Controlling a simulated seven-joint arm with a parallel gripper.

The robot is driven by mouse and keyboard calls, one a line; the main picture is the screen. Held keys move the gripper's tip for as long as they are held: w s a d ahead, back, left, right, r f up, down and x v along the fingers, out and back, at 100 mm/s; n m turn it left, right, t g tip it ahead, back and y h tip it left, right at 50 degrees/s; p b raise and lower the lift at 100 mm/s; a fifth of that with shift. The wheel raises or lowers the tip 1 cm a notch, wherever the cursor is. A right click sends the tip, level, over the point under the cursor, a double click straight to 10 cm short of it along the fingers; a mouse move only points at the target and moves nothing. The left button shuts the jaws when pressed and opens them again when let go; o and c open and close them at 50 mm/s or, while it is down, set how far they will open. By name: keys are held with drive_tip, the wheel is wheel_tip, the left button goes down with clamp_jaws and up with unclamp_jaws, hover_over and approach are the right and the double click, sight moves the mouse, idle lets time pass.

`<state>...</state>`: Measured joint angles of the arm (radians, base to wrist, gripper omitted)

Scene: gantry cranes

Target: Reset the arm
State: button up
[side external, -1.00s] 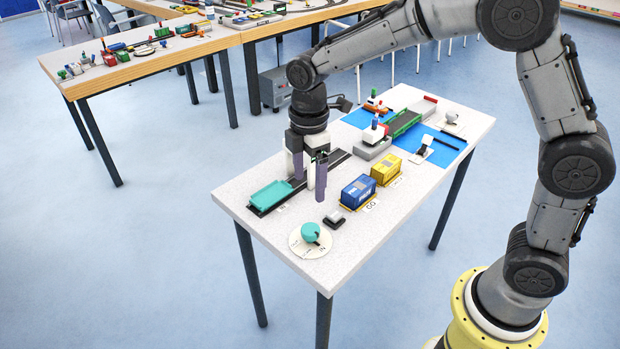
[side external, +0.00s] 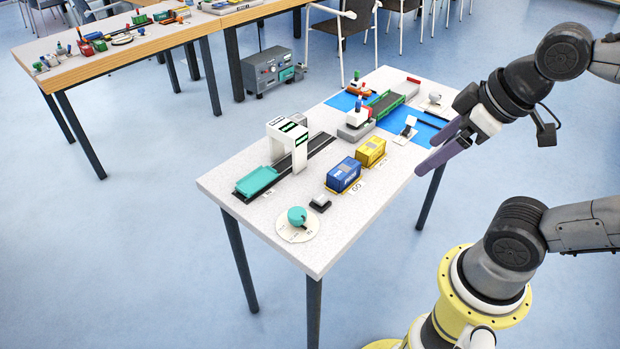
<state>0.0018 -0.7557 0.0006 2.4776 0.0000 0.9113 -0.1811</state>
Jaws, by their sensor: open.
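My gripper (side external: 442,148) is off the table's right side, raised clear of the toys. Its two purple fingers are apart with nothing between them. The white table (side external: 240,179) carries a white gantry (side external: 275,137) over a dark track. A teal wagon (side external: 257,181) sits on the near end of the track. A blue container (side external: 343,175) and a yellow container (side external: 371,151) stand on the table, to the right of the track.
A teal knob (side external: 297,216) on a round dial and a small black button (side external: 320,203) are near the front. A ship-like toy (side external: 356,122) and a green-sided conveyor (side external: 386,103) are at the back. Another table (side external: 150,40) with toys stands far left.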

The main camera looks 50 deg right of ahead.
drive_tip(key=shift+s+f+m, duration=0.1)
drive_tip(key=shift+f+m, duration=0.35)
drive_tip(key=shift+m, duration=0.55)
